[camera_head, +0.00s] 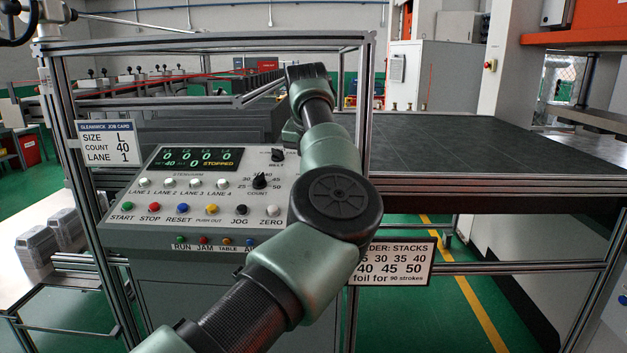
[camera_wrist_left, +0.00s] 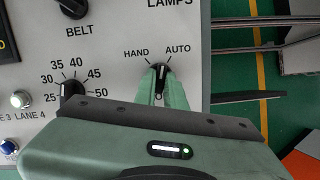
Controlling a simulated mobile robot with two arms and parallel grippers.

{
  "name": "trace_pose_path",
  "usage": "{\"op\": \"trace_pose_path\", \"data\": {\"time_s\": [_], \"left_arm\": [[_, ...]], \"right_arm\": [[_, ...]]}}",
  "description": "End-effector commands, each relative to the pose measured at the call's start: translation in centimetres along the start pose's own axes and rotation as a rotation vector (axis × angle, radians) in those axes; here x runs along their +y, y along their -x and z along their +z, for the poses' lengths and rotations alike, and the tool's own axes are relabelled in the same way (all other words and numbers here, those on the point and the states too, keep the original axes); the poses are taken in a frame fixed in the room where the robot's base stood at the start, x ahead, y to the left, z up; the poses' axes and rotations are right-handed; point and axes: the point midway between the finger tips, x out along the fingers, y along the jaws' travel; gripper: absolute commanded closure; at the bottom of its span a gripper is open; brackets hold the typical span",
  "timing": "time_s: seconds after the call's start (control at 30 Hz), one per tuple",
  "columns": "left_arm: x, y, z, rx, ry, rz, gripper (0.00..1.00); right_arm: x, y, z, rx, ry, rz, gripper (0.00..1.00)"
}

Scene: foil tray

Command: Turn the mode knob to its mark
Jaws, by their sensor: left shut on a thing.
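The mode knob (camera_wrist_left: 162,77) is a small black knob on the grey panel, between the printed words HAND and AUTO, in the left wrist view. Its white pointer line stands about upright between the two words. My left gripper (camera_wrist_left: 163,82) has its green fingers on either side of the knob and is shut on it. In the head view my own arm covers the mode knob and the right part of the control panel (camera_head: 113,233). My left gripper's fingers do not show there. My right gripper is in neither view.
The count knob (camera_head: 260,180) and belt knob (camera_head: 277,155) sit close by, left of the mode knob. Several push buttons line the panel. A job card (camera_head: 108,143) reads size L, count 40, lane 1. The display (camera_head: 198,159) reads STOPPED. Frame posts flank the panel.

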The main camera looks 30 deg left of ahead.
Motion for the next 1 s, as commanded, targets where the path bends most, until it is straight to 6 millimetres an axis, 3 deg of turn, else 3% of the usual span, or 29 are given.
{"op": "trace_pose_path", "data": {"time_s": [0.5,1.0], "left_arm": [[0.1,0.1,0.1,-0.004,-0.315,-0.047,1.00],[0.1,0.1,0.2,-0.004,-0.367,-0.054,1.00]], "right_arm": [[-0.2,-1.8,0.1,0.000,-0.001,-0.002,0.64],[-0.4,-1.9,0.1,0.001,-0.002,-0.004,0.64]]}}
